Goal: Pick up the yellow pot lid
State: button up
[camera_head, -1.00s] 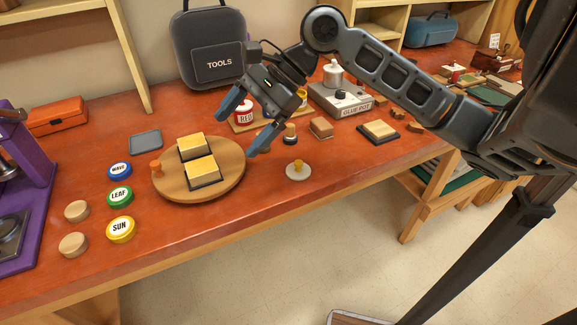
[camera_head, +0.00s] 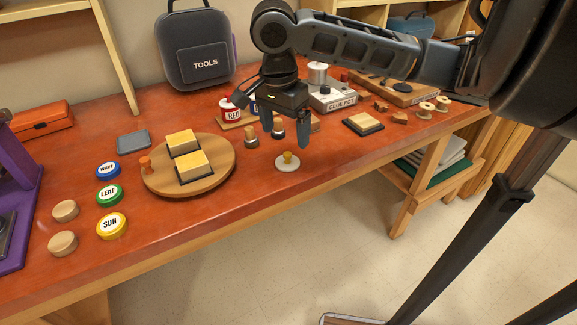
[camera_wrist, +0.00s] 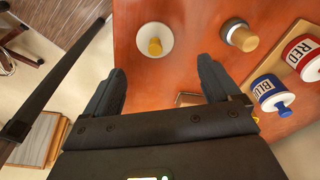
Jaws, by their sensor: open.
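The yellow pot lid is a pale round disc (camera_head: 287,165) with a yellow knob (camera_head: 288,157). It lies flat on the red-brown bench top near the front edge. My gripper (camera_head: 286,137) points down with its two fingers apart and empty, just above and behind the lid in the head view. In the wrist view the lid (camera_wrist: 166,52) lies beyond the fingertips of my gripper (camera_wrist: 162,68), roughly in line with the gap between them. Nothing hides the lid there.
The red pot (camera_head: 231,111) and blue pot (camera_wrist: 270,90) sit on a wooden rack behind. A round board (camera_head: 217,186) with yellow blocks lies left. The bench is clear around the lid's front and right.

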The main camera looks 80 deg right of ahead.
aim_at(287, 153)
jog(key=f, duration=0.4)
jog(key=f+b, duration=0.1)
jog(key=f, duration=0.1)
jog(key=shift+s+a+f, duration=0.1)
jog(key=shift+s+f, duration=0.2)
jog(key=shift+c, duration=0.2)
jog(key=c, duration=1.1)
jog(key=shift+r, duration=0.1)
